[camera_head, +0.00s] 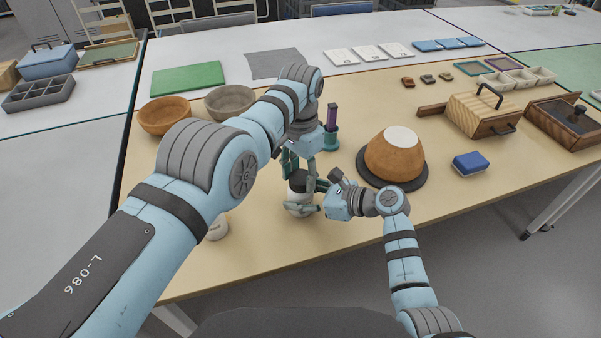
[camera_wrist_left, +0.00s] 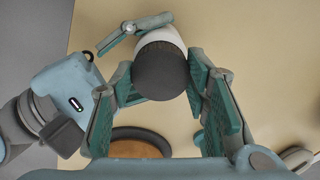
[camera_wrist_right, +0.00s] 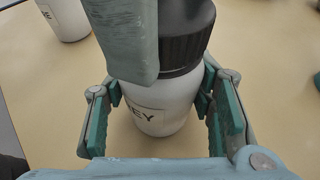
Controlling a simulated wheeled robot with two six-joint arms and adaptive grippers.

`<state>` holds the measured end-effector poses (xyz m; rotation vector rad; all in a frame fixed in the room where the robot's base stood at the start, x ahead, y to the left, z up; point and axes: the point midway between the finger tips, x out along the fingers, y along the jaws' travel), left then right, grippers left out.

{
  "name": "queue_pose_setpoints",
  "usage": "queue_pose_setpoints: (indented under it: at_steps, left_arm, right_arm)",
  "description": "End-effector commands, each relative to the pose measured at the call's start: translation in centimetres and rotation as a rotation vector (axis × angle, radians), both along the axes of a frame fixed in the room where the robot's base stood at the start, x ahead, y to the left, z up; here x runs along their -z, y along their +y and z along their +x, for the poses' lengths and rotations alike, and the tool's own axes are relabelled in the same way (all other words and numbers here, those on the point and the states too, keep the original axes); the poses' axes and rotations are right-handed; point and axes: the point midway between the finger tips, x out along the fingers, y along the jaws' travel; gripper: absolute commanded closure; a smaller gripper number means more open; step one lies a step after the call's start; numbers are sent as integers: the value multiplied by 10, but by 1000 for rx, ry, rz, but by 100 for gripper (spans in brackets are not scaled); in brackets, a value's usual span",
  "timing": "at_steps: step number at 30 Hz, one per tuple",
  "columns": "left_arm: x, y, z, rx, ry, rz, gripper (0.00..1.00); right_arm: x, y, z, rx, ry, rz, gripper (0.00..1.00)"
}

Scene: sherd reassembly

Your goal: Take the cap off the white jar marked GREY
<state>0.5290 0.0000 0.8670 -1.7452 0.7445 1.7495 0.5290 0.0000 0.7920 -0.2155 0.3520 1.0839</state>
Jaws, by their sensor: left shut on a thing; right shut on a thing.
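The white jar (camera_head: 299,211) stands upright on the table near its front edge. My right gripper (camera_wrist_right: 160,95) is shut around the jar's body from the side. My left gripper (camera_wrist_left: 162,80) comes from above and is shut on the cap, whose round dark top (camera_wrist_left: 161,72) shows between its fingers in the left wrist view.
A second white jar (camera_head: 217,230) stands to the left, partly behind my left arm. A wooden bowl (camera_head: 164,115) and a grey bowl (camera_head: 230,101) lie behind. An orange vessel (camera_head: 394,160) on a dark disc is to the right. A teal holder (camera_head: 329,142) stands just behind the grippers.

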Motion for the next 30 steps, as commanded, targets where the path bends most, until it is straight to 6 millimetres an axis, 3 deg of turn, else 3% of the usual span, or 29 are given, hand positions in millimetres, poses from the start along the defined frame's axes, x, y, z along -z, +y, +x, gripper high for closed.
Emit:
queue_pose_setpoints:
  at_steps: [9,12,15,19,30]
  left_arm:
    - [-1,-1,1,-1591,-2,-1,91]
    - [-1,-1,1,-2068,0,1,91]
    - [-2,-1,1,-2434,0,1,91]
    - [-2,-1,1,-2686,1,2,91]
    - [-2,-1,1,-2687,1,2,91]
  right_arm:
    - [0,1,-1,-1,1,2,100]
    - [0,1,-1,-1,1,2,100]
    - [0,1,-1,-1,1,2,100]
    - [0,1,-1,-1,1,2,100]
    - [0,0,0,-1,2,1,100]
